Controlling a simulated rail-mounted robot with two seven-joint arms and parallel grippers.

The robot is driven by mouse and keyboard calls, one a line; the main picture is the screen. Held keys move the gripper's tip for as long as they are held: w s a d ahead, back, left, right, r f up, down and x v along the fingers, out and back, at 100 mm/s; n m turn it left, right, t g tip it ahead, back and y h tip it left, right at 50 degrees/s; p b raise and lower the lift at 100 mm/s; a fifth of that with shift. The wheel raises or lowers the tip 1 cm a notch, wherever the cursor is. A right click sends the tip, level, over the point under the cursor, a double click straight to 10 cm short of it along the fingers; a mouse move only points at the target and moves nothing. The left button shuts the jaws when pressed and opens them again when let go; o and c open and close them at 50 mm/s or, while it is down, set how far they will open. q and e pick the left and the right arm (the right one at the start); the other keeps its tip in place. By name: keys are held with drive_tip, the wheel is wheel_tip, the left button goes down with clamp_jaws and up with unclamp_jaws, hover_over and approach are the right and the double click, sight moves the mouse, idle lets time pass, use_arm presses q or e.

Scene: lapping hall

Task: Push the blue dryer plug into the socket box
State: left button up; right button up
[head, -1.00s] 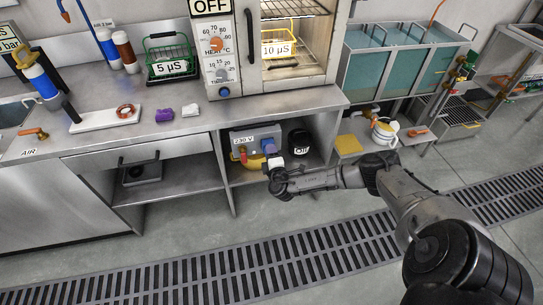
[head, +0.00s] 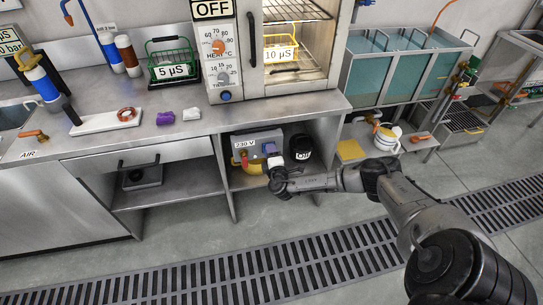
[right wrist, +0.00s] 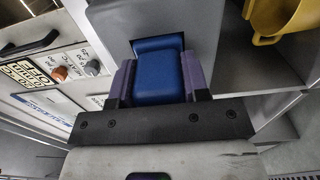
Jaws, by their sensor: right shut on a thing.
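The grey socket box (head: 251,138), labelled 230 V, stands on the shelf under the bench. The blue dryer plug (right wrist: 158,72) is held between the purple-sided fingers of my right gripper (right wrist: 160,84). In the right wrist view, its far end lies at a dark opening in the grey box face (right wrist: 120,20). I cannot tell how deep it sits there. In the head view, my right gripper (head: 275,163) is at the box's front right, and the plug (head: 269,148) is small and partly covered. My left gripper is not in view.
A black jar (head: 300,148) stands just right of the box. A yellow curved part (head: 250,167) lies close below the box front and shows at the upper right of the wrist view (right wrist: 283,22). The bench top is above the shelf; the floor in front is clear.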

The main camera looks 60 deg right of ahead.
drive_tip(key=shift+w+d, duration=0.1)
drive_tip(key=o, duration=1.1)
drive_tip(key=shift+o, duration=0.2)
drive_tip(key=p+v, duration=0.4)
drive_tip(key=v, duration=1)
drive_tip(key=shift+d, duration=0.1)
